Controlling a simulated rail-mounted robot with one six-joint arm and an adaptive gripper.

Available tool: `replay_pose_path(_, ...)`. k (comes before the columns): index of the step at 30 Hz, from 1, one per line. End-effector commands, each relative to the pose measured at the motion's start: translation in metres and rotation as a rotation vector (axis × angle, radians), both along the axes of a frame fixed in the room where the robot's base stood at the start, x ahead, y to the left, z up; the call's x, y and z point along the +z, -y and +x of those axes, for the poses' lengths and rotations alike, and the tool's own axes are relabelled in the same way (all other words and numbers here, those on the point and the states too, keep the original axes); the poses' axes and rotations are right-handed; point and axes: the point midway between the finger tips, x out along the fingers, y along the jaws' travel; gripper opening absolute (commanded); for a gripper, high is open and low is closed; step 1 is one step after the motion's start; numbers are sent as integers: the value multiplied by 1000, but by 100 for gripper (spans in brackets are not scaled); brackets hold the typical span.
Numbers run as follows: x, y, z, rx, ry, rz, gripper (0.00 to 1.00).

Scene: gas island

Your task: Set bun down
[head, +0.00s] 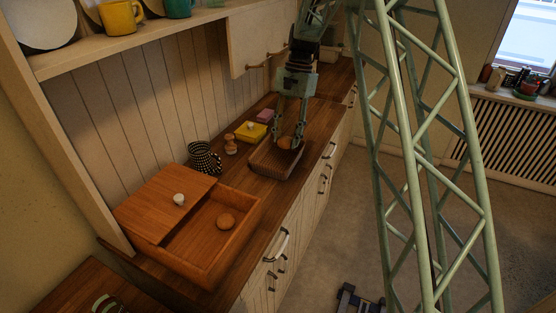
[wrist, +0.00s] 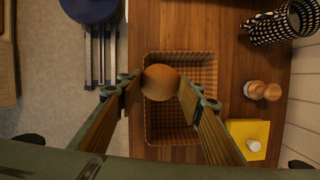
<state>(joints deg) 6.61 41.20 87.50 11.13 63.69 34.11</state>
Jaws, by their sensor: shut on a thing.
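A round brown bun (wrist: 160,82) is between the two fingertips of my gripper (wrist: 158,88), which is shut on it. In the head view the bun (head: 285,142) shows between my gripper's fingers (head: 289,138), over a woven basket (head: 262,170). In the wrist view the basket (wrist: 205,62) lies below the bun, which overlaps its left part. I cannot tell whether the bun touches the basket floor.
A checkered jug (head: 204,158), a small wooden shaker (head: 230,144), a yellow dish (head: 250,132) and a pink dish (head: 265,116) stand along the counter's wall side. A shelf with mugs (head: 121,17) hangs above. The counter's front edge with drawer handles runs beside the basket.

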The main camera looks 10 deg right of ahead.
Motion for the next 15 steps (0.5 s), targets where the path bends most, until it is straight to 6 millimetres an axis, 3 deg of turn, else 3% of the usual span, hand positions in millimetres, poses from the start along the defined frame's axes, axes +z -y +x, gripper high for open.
replay_pose_path(15,-15,-29,21,-646,1,0,24)
